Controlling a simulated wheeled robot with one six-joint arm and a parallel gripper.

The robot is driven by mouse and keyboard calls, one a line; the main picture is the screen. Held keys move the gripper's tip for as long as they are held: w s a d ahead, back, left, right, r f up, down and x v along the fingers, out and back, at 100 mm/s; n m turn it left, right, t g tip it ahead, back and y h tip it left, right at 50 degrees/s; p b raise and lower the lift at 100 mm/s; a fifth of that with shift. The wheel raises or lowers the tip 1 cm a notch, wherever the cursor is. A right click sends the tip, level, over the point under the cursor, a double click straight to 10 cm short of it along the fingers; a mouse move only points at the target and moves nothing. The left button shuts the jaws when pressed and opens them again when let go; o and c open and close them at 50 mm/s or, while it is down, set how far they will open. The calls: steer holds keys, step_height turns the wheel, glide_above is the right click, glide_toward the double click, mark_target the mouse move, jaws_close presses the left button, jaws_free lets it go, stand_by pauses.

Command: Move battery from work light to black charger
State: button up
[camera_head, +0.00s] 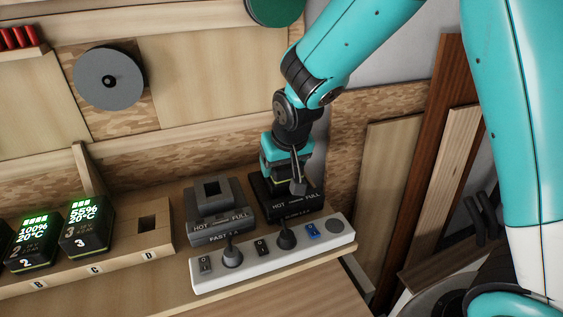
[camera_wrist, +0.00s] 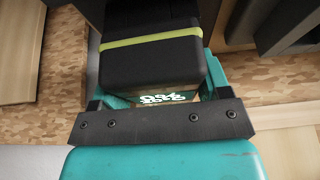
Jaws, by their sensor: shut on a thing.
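My gripper (camera_head: 287,163) is low over the black charger (camera_head: 290,204), the right one of two chargers on the bench. It is shut on a battery; in the wrist view the battery (camera_wrist: 150,62) is a black block with a yellow-green stripe and a lit display, between the teal jaws of my gripper (camera_wrist: 163,88). In the head view the gripper mostly hides the battery and the charger's top, so I cannot tell whether the battery is seated in it. I cannot make out a work light.
A grey charger (camera_head: 218,228) with an empty socket stands just left. A white power strip (camera_head: 270,258) with plugs and switches lies in front. A wooden rack (camera_head: 130,250) holds batteries 2 (camera_head: 32,244) and 3 (camera_head: 86,226); its right slot is empty. Boards (camera_head: 385,180) lean at right.

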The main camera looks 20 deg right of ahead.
steer(key=o, duration=1.2)
steer(key=shift+f, duration=0.1)
steer(key=shift+o, duration=0.2)
